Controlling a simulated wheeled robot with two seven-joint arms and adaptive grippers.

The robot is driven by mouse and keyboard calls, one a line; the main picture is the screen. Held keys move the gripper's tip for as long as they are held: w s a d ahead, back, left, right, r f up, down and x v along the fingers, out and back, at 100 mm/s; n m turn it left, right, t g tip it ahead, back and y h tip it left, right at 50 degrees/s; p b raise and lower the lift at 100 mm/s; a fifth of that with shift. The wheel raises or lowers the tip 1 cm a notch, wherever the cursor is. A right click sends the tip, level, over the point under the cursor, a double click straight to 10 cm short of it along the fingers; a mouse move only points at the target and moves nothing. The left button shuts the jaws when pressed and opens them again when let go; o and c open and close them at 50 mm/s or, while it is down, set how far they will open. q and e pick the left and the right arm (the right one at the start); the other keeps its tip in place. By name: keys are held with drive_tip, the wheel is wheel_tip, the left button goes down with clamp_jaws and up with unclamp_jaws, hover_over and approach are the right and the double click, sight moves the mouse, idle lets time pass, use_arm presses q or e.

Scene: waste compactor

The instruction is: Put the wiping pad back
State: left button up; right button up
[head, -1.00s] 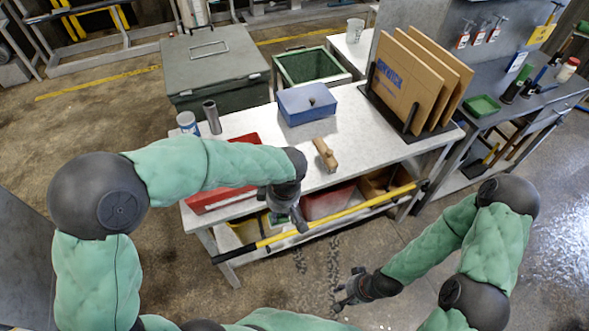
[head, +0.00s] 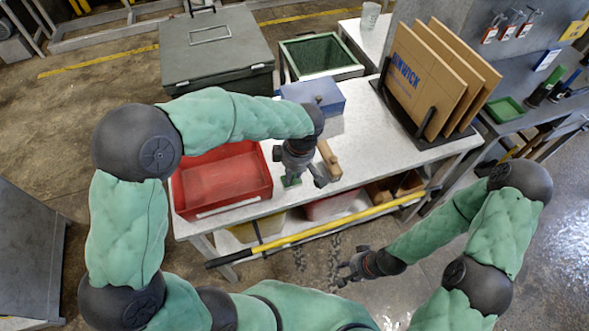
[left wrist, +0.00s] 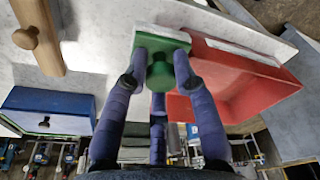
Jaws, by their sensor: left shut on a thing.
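The wiping pad (left wrist: 160,52) has a green back with a round green knob and a white edge. In the left wrist view my left gripper (left wrist: 160,75) has its fingers closed around the knob. In the head view only a green bit of the pad (head: 291,181) shows under my left gripper (head: 300,178), at the right side of the open red tray (head: 222,180). The tray also shows at the right of the left wrist view (left wrist: 240,85). I cannot tell whether the pad touches the table. My right gripper (head: 352,268) is low in front of the table, empty, its fingers apart.
A wooden block with a knob (head: 330,160) lies right of my left gripper. A blue box (head: 315,97) stands behind it. Cardboard sheets (head: 425,75) stand in a rack at the right. The white tabletop (head: 375,140) is clear between them. A yellow pole (head: 320,228) runs along the front.

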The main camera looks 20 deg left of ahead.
use_arm(q)
drive_tip(key=w+f, duration=0.3)
drive_tip(key=w+a+f+b, duration=0.1)
drive_tip(key=w+f, duration=0.2)
drive_tip(key=w, duration=0.1)
drive_tip(key=shift+w+a+f, duration=0.2)
drive_tip(key=shift+f, duration=0.15)
drive_tip(key=shift+w+f+b, duration=0.2)
drive_tip(key=shift+f+b, duration=0.2)
drive_tip(key=shift+f, duration=1.5)
drive_tip(key=shift+r, duration=0.1)
drive_tip(key=shift+f, duration=0.2)
drive_tip(key=o, duration=1)
drive_tip(key=shift+r, duration=0.1)
